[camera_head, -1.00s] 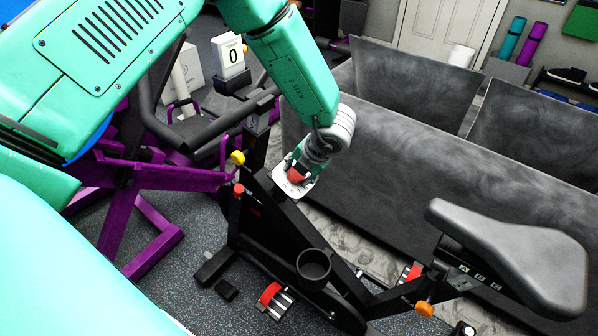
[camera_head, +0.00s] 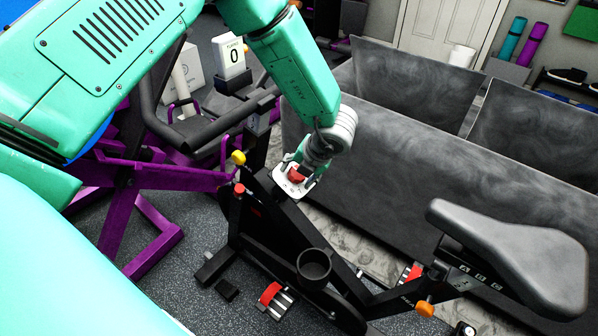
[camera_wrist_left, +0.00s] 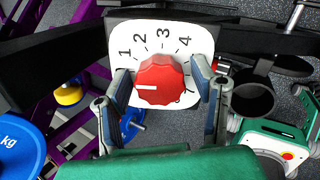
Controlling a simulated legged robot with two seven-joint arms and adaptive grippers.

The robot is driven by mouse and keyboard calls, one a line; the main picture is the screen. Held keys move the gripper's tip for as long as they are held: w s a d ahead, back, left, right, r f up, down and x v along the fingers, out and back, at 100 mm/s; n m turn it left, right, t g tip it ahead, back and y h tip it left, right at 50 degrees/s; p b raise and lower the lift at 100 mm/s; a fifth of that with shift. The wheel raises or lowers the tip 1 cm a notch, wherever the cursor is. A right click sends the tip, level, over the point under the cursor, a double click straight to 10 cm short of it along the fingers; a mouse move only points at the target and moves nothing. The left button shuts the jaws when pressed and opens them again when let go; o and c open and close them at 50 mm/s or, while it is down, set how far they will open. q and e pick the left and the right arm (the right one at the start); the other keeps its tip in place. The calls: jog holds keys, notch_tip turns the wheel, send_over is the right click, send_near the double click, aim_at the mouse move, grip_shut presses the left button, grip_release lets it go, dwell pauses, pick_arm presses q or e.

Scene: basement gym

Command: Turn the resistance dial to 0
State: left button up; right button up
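The resistance dial (camera_head: 296,175) is a red knob on a white numbered plate (camera_head: 281,187), mounted on the black frame of the exercise bike (camera_head: 262,222). In the left wrist view the red dial (camera_wrist_left: 160,82) has its white mark pointing left, a little below the printed 1. The numbers 1 to 4 and a 7 show on the plate (camera_wrist_left: 128,34); part of the scale is hidden by the fingers. My left gripper (camera_head: 303,168) is open, with one finger (camera_wrist_left: 160,88) on each side of the dial; I cannot tell whether they touch it. My right gripper is not in view.
The grey bike seat (camera_head: 507,252) and a black cup holder (camera_head: 313,265) are to the right. Purple frame bars (camera_head: 150,220) are at left, and a large dark grey panel (camera_head: 440,180) stands behind the dial.

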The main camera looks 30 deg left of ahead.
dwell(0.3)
pick_arm(q)
jog(key=v, duration=1.2)
jog(key=shift+d+f, duration=0.1)
